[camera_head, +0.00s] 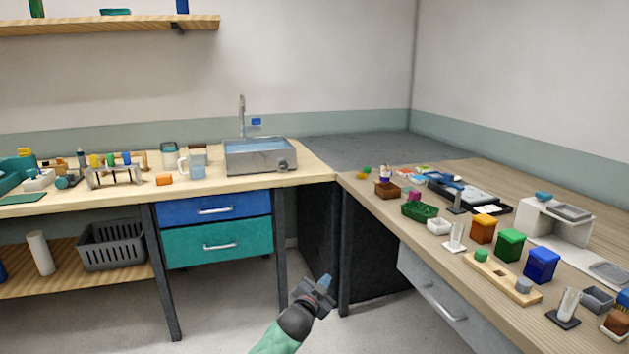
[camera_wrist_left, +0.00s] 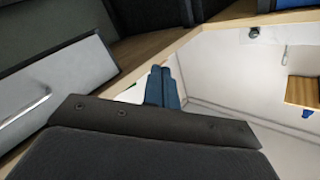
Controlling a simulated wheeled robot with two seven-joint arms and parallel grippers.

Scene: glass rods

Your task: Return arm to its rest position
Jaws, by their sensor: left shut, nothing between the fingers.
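My left gripper (camera_head: 325,283) is in the lower middle of the head view, with its arm rising from the bottom edge. It is held over the open floor, in front of the dark corner cabinet and apart from both counters. Its blue fingers also show in the left wrist view (camera_wrist_left: 162,88), pressed together with nothing between them. My right gripper is in neither view. I cannot make out any glass rod for certain at this size.
The right counter (camera_head: 350,181) carries several coloured boxes, trays and stands, and a grey drawer (camera_head: 437,297) sits under its edge. The left counter (camera_head: 318,173) holds a metal sink (camera_head: 262,163) and a rack (camera_head: 113,174). The floor between them is clear.

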